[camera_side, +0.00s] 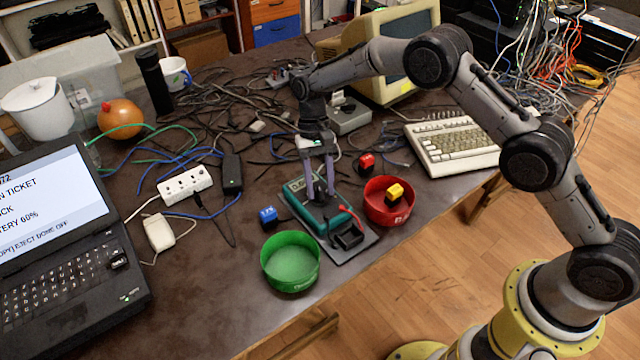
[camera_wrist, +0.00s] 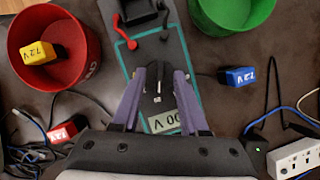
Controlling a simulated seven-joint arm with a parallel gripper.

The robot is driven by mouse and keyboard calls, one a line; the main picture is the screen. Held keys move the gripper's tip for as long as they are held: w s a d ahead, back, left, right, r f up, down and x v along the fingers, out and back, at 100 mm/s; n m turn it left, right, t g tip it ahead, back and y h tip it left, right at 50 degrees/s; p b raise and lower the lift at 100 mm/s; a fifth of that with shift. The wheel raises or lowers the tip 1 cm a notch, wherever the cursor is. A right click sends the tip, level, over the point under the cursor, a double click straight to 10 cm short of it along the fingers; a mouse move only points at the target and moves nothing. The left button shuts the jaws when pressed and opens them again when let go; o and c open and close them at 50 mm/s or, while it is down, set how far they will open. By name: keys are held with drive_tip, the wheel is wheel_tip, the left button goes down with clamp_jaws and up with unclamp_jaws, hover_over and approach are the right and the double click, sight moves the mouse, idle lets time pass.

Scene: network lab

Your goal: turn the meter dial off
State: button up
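The meter (camera_side: 325,215) is a teal-edged unit lying on a grey board on the table; its teal border (camera_wrist: 197,88) also shows in the wrist view. In the wrist view, the fingertips (camera_wrist: 159,76) stand on either side of the dark dial (camera_wrist: 158,88), which has a pale pointer mark. I cannot tell whether the fingers touch the dial. Its markings are hidden.
A red bowl (camera_side: 376,208) holding a yellow block (camera_side: 395,192) and a green bowl (camera_side: 290,278) flank the board. A blue block (camera_side: 268,216) and a red block (camera_side: 366,161) lie nearby. Cables, a power strip (camera_side: 185,184), laptop (camera_side: 65,250) and keyboard (camera_side: 452,143) surround the spot.

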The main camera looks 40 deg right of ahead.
clamp_jaws()
drive_tip(key=shift+n, duration=0.3)
drive_tip(key=n+h, duration=0.1)
drive_tip(key=n, duration=0.2)
drive_tip(key=shift+w+a, duration=0.1)
drive_tip(key=shift+a, duration=0.05)
drive_tip(key=n+h, duration=0.1)
drive_tip(key=n, duration=0.1)
drive_tip(key=n+h, duration=0.1)
drive_tip(key=n, duration=0.1)
drive_tip(key=shift+a+r+n, duration=0.1)
drive_tip(key=shift+a+n, duration=0.1)
drive_tip(key=shift+n, duration=0.1)
drive_tip(key=n+h, duration=0.1)
drive_tip(key=n, duration=0.1)
drive_tip(key=n+t, duration=0.1)
drive_tip(key=n, duration=0.1)
drive_tip(key=shift+a+n+h, duration=0.1)
drive_tip(key=shift+n+h, duration=0.2)
drive_tip(key=shift+h, duration=0.1)
drive_tip(key=shift+s+a+n+t+h, duration=0.15)
drive_tip(key=shift+n+t+h, duration=0.15)
drive_tip(key=shift+n, duration=0.8)
drive_tip(key=shift+s+d+n+t+h, duration=0.15)
drive_tip(key=shift+n+t, duration=0.25)
drive_tip(key=shift+n, duration=0.7)
drive_tip(key=shift+a, duration=0.1)
